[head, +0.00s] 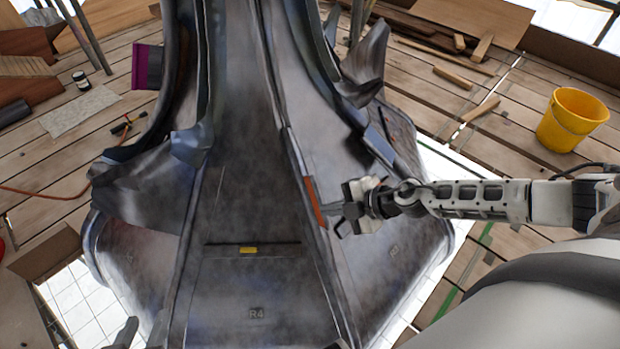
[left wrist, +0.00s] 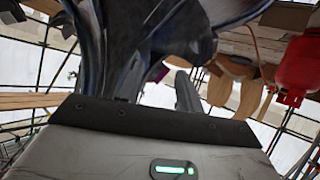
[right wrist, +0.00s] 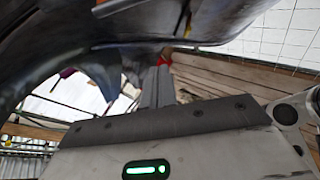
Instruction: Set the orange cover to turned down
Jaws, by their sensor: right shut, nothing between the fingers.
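The orange cover (head: 315,201) is a narrow strip on the dark metal spire, along the ridge right of the middle panel. I cannot tell from its edge whether it is turned up or down. My right gripper (head: 338,220) is shut and empty, just right of the cover's lower end; I cannot tell if they touch. Its closed fingers show in the right wrist view (right wrist: 158,85). My left gripper (head: 141,333) is at the bottom edge of the head view, far from the cover, with its fingers apart and nothing seen between them.
The spire (head: 250,150) fills the middle, with flared metal leaves at its sides. A yellow tag (head: 248,250) sits on a dark bar on the middle panel. A yellow bucket (head: 572,120) stands on the planks at right. A red container (left wrist: 298,68) shows in the left wrist view.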

